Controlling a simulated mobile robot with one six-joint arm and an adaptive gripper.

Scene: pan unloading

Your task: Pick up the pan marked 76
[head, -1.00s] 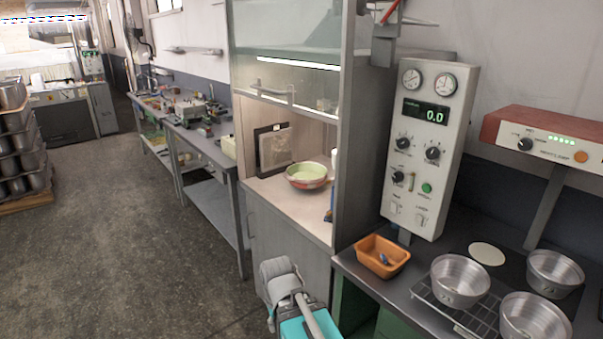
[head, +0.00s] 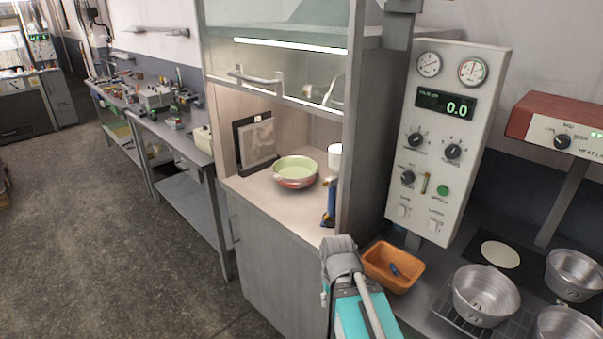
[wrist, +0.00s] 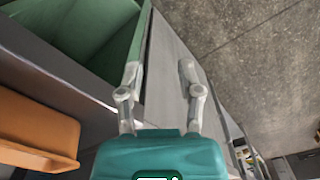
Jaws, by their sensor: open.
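Three silvery metal pans stand at the right of the head view: a near-left pan (head: 487,290) on a wire rack, a back-right pan (head: 574,272) and a front-right pan (head: 568,325) cut by the frame edge. Each seems to bear a small mark, but the digits are too small to read surely, so I cannot tell which is 76. My gripper (wrist: 159,80) is open and empty in the wrist view, above the floor and cabinet edge. No pan shows there. In the head view my arm is left of the pans, beside the orange tray.
An orange tray (head: 392,268) with a small blue item lies left of the pans; a pale round disc (head: 500,254) lies behind them. A control panel (head: 447,140) and a red-topped heat lamp (head: 560,125) rise above. A cabinet holds a bowl (head: 295,172). Floor is clear at left.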

